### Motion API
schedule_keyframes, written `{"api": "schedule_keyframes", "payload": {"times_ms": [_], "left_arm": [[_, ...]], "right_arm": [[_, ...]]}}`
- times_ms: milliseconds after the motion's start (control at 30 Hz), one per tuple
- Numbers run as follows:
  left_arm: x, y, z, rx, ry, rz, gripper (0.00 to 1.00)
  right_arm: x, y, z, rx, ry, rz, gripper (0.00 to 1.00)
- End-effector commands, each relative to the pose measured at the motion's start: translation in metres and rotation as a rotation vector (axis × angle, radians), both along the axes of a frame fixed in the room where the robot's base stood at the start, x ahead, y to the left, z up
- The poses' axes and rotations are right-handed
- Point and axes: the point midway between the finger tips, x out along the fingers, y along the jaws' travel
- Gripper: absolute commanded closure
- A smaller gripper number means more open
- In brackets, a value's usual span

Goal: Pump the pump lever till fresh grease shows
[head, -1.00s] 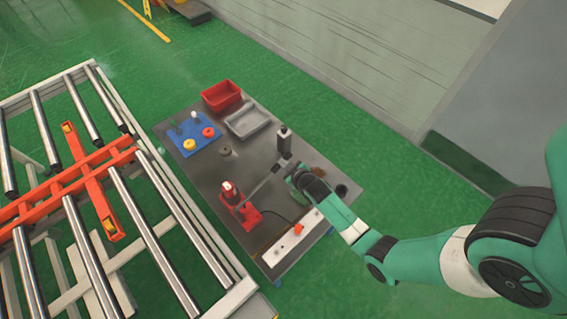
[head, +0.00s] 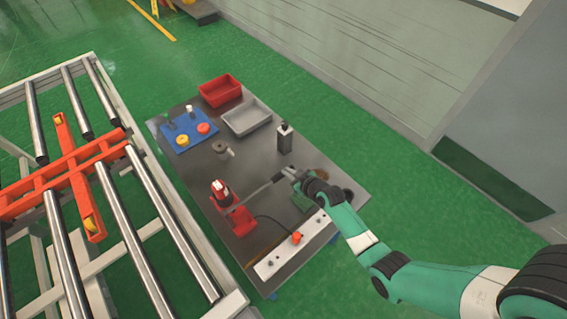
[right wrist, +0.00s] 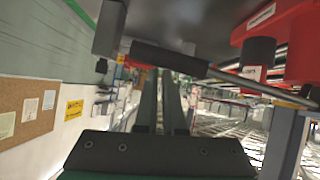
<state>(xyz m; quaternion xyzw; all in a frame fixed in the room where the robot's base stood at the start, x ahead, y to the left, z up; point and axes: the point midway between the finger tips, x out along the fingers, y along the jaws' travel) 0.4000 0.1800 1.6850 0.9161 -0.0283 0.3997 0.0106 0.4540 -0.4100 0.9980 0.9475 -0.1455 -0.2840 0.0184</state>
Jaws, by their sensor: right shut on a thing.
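The red pump (head: 222,191) stands on the dark table, its metal lever (head: 258,189) reaching right and slightly up in the head view. My right gripper (head: 289,174) is shut on the lever's far end. In the right wrist view the lever's black handle (right wrist: 170,58) crosses at the tips of my right gripper (right wrist: 163,80), and the red pump body (right wrist: 293,45) shows at upper right. I cannot make out any grease in these views. My left gripper is not in view.
On the table (head: 205,165) are a red bin (head: 221,90), a grey tray (head: 246,117), a blue mat (head: 188,131) with small parts, a dark bottle (head: 285,139) and a white strip (head: 292,246) with an orange knob. A roller conveyor (head: 130,235) stands at left.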

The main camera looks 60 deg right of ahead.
Motion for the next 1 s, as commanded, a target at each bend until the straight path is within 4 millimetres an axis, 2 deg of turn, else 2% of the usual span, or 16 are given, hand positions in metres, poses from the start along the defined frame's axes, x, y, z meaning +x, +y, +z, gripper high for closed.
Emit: {"api": "schedule_keyframes", "payload": {"times_ms": [33,233,367,500,567,800,1000], "left_arm": [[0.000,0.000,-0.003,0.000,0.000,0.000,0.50],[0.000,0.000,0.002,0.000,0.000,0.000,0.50],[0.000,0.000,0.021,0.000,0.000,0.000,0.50],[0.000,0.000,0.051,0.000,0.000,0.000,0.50],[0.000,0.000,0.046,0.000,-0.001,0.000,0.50],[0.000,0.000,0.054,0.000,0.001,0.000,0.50],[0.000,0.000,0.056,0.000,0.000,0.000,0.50]], "right_arm": [[-0.008,0.003,-0.018,0.011,0.040,0.003,1.00],[-0.009,0.003,-0.013,0.009,0.041,0.003,1.00],[-0.009,0.005,0.009,0.008,0.033,0.007,1.00],[-0.008,0.008,0.047,0.001,0.013,0.015,1.00],[-0.023,0.011,0.046,0.001,0.013,0.013,1.00],[-0.066,0.020,0.078,0.000,0.007,0.011,1.00],[-0.084,0.024,0.091,0.000,0.005,0.013,1.00]]}}
